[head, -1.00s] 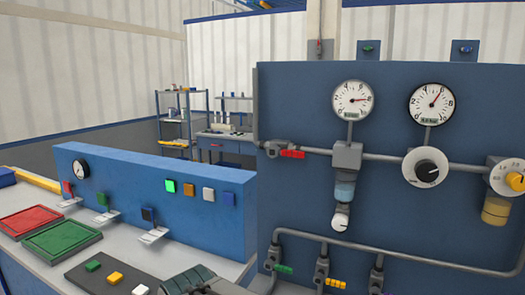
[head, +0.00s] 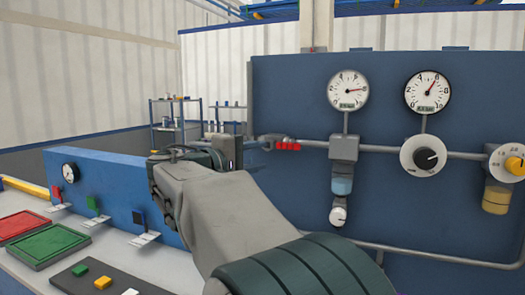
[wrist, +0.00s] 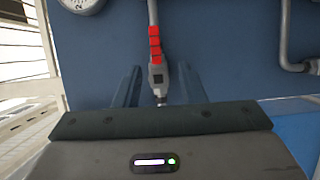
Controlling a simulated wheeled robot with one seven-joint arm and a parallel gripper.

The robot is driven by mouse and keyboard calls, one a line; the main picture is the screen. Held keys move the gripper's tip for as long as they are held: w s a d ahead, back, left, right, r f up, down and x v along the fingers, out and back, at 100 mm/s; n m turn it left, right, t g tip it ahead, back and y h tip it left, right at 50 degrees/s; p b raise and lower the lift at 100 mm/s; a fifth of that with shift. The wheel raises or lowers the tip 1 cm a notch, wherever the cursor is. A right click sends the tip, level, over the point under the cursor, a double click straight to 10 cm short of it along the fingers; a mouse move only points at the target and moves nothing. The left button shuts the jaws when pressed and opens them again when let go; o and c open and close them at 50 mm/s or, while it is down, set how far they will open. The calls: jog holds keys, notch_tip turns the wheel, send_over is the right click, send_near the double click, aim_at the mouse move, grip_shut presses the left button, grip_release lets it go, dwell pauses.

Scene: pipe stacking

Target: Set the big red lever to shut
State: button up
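The big red lever (head: 288,145) is on a grey valve in the pipe at the left side of the blue panel. It lies along the pipe and points right in the head view. In the wrist view the red lever (wrist: 155,42) lies ahead, along the grey pipe, beyond the fingertips. My gripper (wrist: 160,72) is open, with its two dark fingers apart on either side of the valve line. In the head view my gripper (head: 250,150) is just left of the valve. Whether a finger touches the valve cannot be told.
The blue panel (head: 300,200) carries gauges, a regulator with a black knob (head: 426,159) and a yellow knob (head: 514,165). A low blue console (head: 108,170) with small switches stands left, beside red (head: 25,223) and green (head: 46,246) trays. My arm hides the panel's lower left.

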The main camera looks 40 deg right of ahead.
aim_at(288, 147)
jog(key=d, duration=0.4)
jog(key=d+p, duration=0.1)
jog(key=d, duration=0.4)
jog(key=w+d+p, duration=0.1)
jog(key=d, duration=0.4)
jog(key=shift+w+r, duration=0.1)
jog(key=shift+r, duration=0.15)
jog(key=shift+c, duration=0.4)
grip_shut()
